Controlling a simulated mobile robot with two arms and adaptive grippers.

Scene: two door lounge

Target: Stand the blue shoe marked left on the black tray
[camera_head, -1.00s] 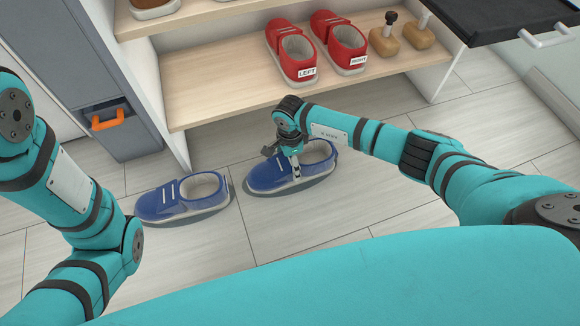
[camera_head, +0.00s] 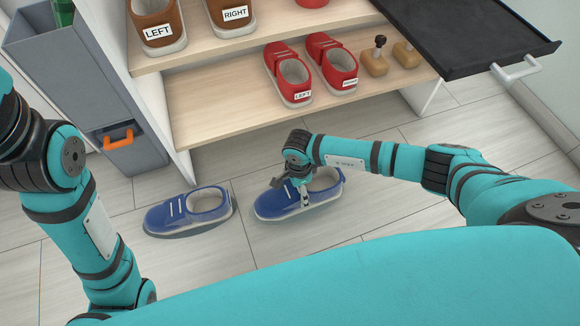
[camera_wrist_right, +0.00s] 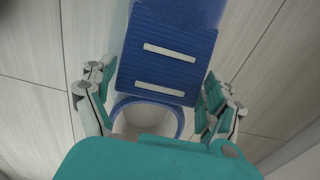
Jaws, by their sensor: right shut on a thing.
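Two blue shoes with white straps and soles are on the left and right in the head view. The left-hand one (camera_head: 190,211) stands on the floor. My right gripper (camera_head: 304,196) is shut on the other blue shoe (camera_head: 325,184), near its opening. In the right wrist view this shoe (camera_wrist_right: 170,45) lies between the two fingers of my right gripper (camera_wrist_right: 157,85). No marking is readable on either blue shoe. I cannot tell whether the held shoe is clear of the floor. The black tray (camera_head: 480,42) is at the upper right, empty where visible. My left gripper is out of view.
A wooden shelf (camera_head: 215,105) holds red shoes (camera_head: 288,75) and wooden shoe trees (camera_head: 374,62); brown shoes (camera_head: 156,22) stand above. A grey cabinet (camera_head: 75,75) with an orange handle is at left. A silver handle (camera_head: 515,70) juts from the tray. Floor right of the shoes is clear.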

